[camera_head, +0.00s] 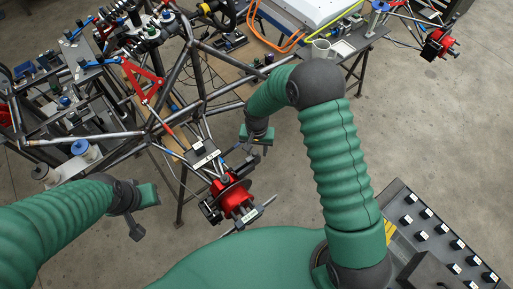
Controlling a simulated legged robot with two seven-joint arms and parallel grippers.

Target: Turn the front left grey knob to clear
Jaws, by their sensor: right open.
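The tube chassis (203,88) spans the upper left on a stand. At its near corner is a red hub (229,192) with a dark disc, dark and grey parts and a small white label. A plate with a pale label (205,159) sits just above it. I cannot make out which part here is the grey knob or how it is turned. My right gripper (258,146) is open and empty, above and right of the hub, apart from it. My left gripper (137,226) is left of the hub, apart from it; its jaw opening is unclear.
A dark panel with several labelled black knobs (443,238) is at the lower right. A grey table (352,57) with a mug (320,49) stands at the top. Another red hub (438,42) is at the top right. The concrete floor is clear at right.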

